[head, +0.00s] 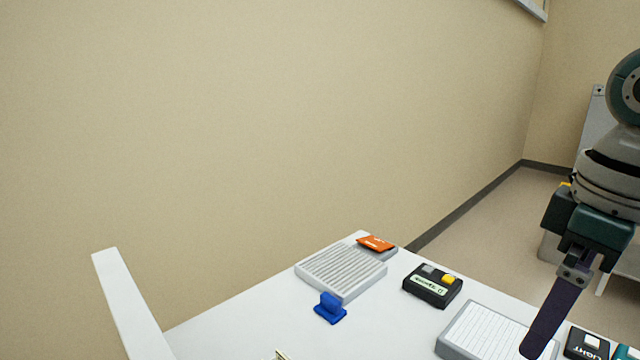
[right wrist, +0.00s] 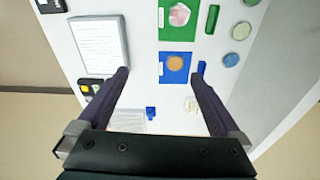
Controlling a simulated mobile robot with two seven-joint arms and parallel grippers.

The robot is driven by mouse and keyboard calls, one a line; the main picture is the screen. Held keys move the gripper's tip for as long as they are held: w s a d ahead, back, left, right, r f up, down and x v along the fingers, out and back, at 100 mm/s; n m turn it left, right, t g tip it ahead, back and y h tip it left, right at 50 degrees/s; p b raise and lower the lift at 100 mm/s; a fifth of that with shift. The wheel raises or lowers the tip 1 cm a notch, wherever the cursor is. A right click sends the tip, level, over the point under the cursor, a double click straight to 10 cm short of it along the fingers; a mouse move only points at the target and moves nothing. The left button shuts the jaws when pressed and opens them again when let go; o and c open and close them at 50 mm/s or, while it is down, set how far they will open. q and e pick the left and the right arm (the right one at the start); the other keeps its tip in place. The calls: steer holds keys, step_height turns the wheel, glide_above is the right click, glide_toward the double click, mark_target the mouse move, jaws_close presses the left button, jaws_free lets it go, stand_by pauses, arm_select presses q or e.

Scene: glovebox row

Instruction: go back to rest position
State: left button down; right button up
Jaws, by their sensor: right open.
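My right gripper (head: 537,340) hangs from the right over the white table (head: 230,330), fingers pointing down. In the right wrist view my right gripper (right wrist: 162,72) has its two dark fingers wide apart with nothing held between them. Blue and white items on the table show beyond and between the fingers. I cannot judge the exact height of the fingertips above the table. My left gripper is not in either view.
The table carries a ribbed grey tray (head: 340,274), an orange packet (head: 376,243), a blue block (head: 330,308), a black labelled box (head: 432,286) and a lined panel (head: 485,333). A white post (head: 130,300) rises at left.

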steer(key=s+a+f+y+b, duration=0.1)
steer(key=s+a+f+b, duration=0.3)
steer(key=s+a+f, duration=0.6)
steer(key=s+d+f+m+t+h+b, duration=0.1)
steer(key=s+d+f+m+t+b, duration=0.25)
steer(key=s, duration=0.65)
step_height(320, 180, up, 38)
steer(key=m+g+p, duration=0.1)
steer(key=p, duration=3.7)
steer(key=shift+p, duration=0.35)
steer(key=shift+s+f+m, duration=0.1)
steer(key=shift+m, duration=0.15)
